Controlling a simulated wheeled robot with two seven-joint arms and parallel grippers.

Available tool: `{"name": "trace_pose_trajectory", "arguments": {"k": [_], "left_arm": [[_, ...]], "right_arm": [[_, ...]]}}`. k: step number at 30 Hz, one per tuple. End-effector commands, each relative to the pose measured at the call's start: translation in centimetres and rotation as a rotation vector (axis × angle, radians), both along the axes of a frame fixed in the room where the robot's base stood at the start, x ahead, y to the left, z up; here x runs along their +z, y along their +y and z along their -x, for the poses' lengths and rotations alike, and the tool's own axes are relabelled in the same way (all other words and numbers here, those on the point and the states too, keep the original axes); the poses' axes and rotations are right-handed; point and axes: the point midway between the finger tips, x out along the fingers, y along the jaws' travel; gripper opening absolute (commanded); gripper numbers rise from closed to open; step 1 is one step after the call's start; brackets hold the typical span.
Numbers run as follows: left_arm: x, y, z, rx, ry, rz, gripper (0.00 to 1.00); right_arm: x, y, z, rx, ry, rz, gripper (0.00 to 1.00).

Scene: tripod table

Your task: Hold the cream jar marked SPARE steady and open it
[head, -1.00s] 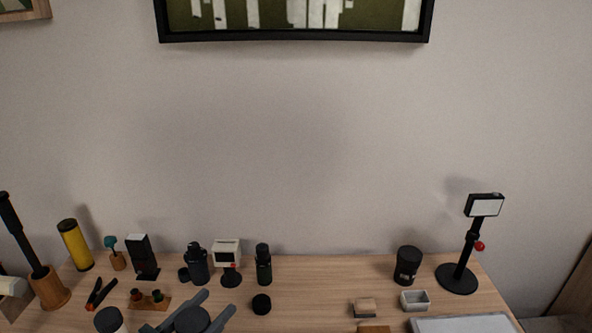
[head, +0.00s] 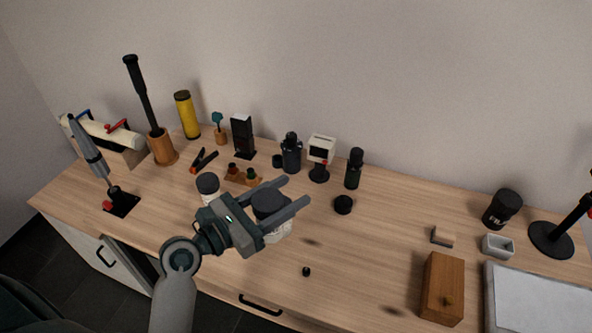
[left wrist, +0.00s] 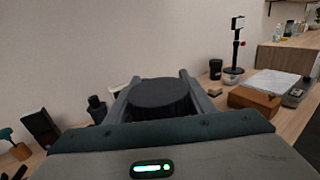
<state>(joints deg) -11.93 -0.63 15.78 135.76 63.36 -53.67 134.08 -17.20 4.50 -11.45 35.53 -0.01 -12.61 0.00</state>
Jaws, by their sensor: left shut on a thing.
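A cream-white jar with a wide black lid (head: 277,229) stands upright between the fingers of my left gripper (head: 281,202) in the head view. The gripper is shut on it, one finger on each side. The gripper hides much of the jar's body, and I cannot read any marking on it. The left wrist view shows the black lid (left wrist: 158,95) between the two fingers (left wrist: 157,92). I cannot tell whether the jar touches the table. A second pale jar with a dark lid (head: 208,184) stands just left of the gripper. My right gripper is not in view.
Behind the held jar are a small wooden rack (head: 243,177), dark bottles (head: 291,155) and a black round piece (head: 343,204). A small black knob (head: 306,271) lies near the front edge.

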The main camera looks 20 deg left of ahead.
Motion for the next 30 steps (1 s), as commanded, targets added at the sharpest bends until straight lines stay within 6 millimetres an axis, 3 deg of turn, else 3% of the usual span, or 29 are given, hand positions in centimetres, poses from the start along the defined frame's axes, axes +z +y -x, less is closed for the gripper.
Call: {"name": "trace_pose_trajectory", "arguments": {"k": [8,18,24,30], "left_arm": [[-0.7,-4.0,-0.7,-0.189,0.001,-0.003,0.08],[-1.7,-11.2,-1.9,-0.523,-0.001,-0.003,0.08],[-2.1,-13.6,-2.2,-0.633,0.0,0.0,0.08],[-2.2,-14.3,-2.3,-0.668,-0.001,-0.001,0.08]], "right_arm": [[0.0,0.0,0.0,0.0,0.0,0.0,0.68],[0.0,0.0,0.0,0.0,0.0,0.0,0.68],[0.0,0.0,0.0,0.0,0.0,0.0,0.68],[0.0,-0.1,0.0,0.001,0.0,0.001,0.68]]}}
